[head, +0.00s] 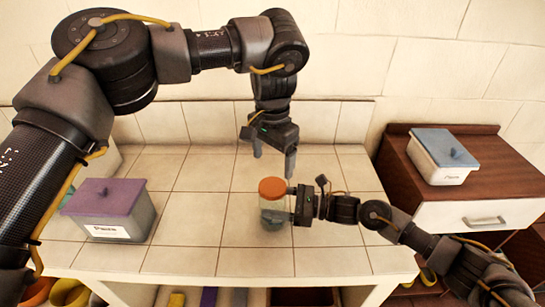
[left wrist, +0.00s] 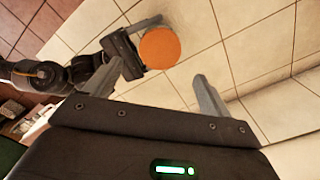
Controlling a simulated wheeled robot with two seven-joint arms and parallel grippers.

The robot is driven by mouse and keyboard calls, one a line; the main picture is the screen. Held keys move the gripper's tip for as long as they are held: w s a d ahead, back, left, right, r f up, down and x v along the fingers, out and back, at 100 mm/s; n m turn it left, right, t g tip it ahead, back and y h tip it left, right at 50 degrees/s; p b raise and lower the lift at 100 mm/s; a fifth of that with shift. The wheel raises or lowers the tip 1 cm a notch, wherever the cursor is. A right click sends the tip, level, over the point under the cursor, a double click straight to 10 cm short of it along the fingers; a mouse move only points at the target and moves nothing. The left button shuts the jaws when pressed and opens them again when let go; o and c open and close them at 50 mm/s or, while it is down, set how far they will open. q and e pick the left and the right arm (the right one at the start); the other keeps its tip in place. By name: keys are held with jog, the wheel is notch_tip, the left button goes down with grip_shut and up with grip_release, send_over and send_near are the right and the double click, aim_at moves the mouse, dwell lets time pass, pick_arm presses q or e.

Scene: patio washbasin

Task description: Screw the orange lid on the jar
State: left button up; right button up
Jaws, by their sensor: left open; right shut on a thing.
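The jar (head: 272,216) is clear with a dark bluish lower part and stands upright on the tiled counter. The orange lid (head: 272,187) sits on top of the jar; in the left wrist view the lid (left wrist: 159,47) shows as a round orange disc that hides the jar. My right gripper (head: 291,204) is shut on the jar from its right side, below the lid. My left gripper (head: 273,162) is open and empty, fingers pointing down, above and behind the lid and apart from it. Whether the lid is threaded on cannot be told.
A grey box with a purple lid (head: 108,209) stands at the left of the counter (head: 193,228). A white box with a blue lid (head: 442,156) stands on the brown cabinet (head: 402,150) at the right. The tiled wall is behind. Counter between purple-lidded box and jar is clear.

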aim_at(272, 185)
pick_arm(q)
jog(key=shift+f, duration=4)
jog(key=c, duration=1)
jog(key=m, duration=1.2)
jog(key=shift+m, duration=0.3)
jog(key=m, duration=0.7)
jog(key=shift+m, duration=0.3)
jog(key=m, duration=0.4)
jog(key=shift+m, duration=0.3)
jog(key=m, duration=0.2)
jog(key=shift+m, duration=0.4)
jog(key=o, duration=1.1)
jog(key=shift+f, duration=0.1)
